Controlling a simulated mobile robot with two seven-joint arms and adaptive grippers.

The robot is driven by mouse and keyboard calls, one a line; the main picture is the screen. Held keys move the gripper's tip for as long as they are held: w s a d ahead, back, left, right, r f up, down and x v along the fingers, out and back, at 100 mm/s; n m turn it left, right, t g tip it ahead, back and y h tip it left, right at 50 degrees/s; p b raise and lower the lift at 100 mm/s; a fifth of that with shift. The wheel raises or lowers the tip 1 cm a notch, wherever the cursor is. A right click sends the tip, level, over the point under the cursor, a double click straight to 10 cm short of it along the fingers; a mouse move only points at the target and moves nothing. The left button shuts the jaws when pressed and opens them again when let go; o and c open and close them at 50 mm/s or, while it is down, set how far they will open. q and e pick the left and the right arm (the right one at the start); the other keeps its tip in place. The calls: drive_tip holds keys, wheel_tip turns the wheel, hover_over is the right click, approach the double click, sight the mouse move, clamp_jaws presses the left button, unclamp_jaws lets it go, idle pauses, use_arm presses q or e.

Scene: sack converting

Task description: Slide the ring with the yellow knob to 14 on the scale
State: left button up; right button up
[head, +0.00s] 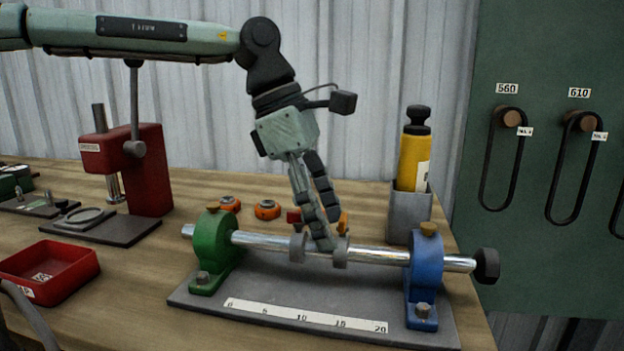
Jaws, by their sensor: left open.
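A steel shaft (377,256) runs between a green support (210,251) and a blue support (424,277) on a grey base plate. Two grey rings sit on it. The left ring (297,247) has a red knob (294,216); the right ring (341,252) has a yellow-orange knob (343,222), partly hidden by my fingers. A white scale (302,317) marked 0 to 20 lies on the plate in front. My left gripper (329,236) is open, fingers pointing down at the shaft, just left of the yellow-knob ring; contact cannot be told. My right gripper is not seen.
A yellow bottle (412,162) stands in a grey holder (408,214) behind the blue support. Two orange collars (267,209) lie behind the shaft. A red tray (70,281) and a red press (150,180) are at left. A black knob (487,265) ends the shaft.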

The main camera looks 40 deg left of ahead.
use_arm(q)
drive_tip(key=v, duration=0.8)
idle(0.4)
